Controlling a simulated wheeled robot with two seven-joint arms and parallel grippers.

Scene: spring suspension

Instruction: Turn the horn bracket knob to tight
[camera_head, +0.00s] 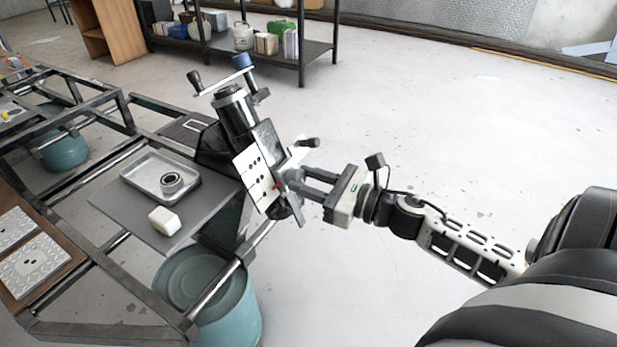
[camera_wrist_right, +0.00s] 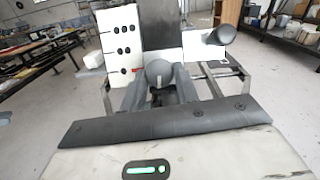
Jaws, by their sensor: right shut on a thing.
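The knob (camera_wrist_right: 158,72) is dark grey and round with a pale line on its face, pointing roughly upright in the right wrist view. It sits beside the lower end of a white plate with black holes (camera_head: 256,168), near a small red mark (camera_wrist_right: 138,70). My right gripper (camera_head: 297,182) reaches in from the right and is shut on the knob, with a finger on each side. In the head view the fingers mostly hide the knob. The plate belongs to a dark tilted assembly (camera_head: 236,112) with a blue-tipped crank on top. My left gripper is not in view.
A dark lever knob (camera_head: 310,143) sticks out just above my right fingers. A metal frame holds a tray (camera_head: 150,180) with a ring and a cream block (camera_head: 164,221). A teal drum (camera_head: 245,305) stands below. The floor at right is clear.

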